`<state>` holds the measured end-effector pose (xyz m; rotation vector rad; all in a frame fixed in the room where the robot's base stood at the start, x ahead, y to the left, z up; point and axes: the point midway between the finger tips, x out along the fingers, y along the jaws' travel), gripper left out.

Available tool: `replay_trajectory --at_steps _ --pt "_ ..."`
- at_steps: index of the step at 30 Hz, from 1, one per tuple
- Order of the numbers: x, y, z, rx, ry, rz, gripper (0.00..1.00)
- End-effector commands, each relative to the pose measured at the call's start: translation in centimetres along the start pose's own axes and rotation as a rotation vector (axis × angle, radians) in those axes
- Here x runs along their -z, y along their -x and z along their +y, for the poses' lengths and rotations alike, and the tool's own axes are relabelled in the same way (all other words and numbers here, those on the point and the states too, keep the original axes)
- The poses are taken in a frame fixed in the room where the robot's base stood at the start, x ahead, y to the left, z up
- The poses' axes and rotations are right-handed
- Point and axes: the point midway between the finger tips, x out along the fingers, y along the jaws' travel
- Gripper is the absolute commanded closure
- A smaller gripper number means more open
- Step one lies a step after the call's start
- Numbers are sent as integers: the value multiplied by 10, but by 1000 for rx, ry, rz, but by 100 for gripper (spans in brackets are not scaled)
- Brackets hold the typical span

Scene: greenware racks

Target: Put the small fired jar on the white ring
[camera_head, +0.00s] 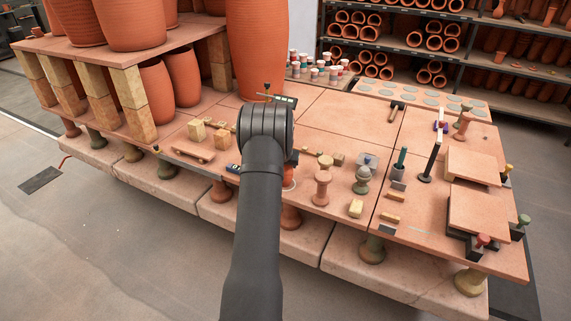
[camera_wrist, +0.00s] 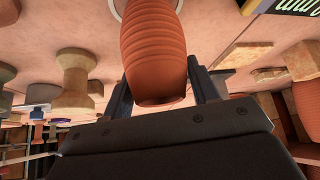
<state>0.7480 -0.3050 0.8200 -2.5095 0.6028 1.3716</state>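The small fired jar (camera_wrist: 152,45) is a ribbed orange-red jar, seen close up in the wrist view. My gripper (camera_wrist: 158,70) has one dark finger on each side of it, and both fingertips meet its sides. The white ring (camera_wrist: 117,8) shows as a pale curved edge around the jar's far end at the top of the wrist view. I cannot tell whether the jar rests on it or hangs just above.
A clay spool (camera_head: 322,188) and a grey-green one (camera_head: 362,180) stand right of my arm. Yellowish blocks (camera_head: 197,131) lie to the left. Tall clay jars (camera_head: 257,50) stand behind. Stacked slabs (camera_head: 476,213) lie at the right. The back middle of the table is clear.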

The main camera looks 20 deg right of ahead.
Motion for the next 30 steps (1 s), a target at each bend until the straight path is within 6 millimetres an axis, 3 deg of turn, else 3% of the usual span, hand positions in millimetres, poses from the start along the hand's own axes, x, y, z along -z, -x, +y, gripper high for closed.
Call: replay_trajectory --at_steps 2,14,20,30 --pt "0 0 0 0 0 0 30" --pt "2 7 0 0 0 1 29" --pt "3 34 0 0 0 2 29" --pt "3 95 0 0 0 2 29"
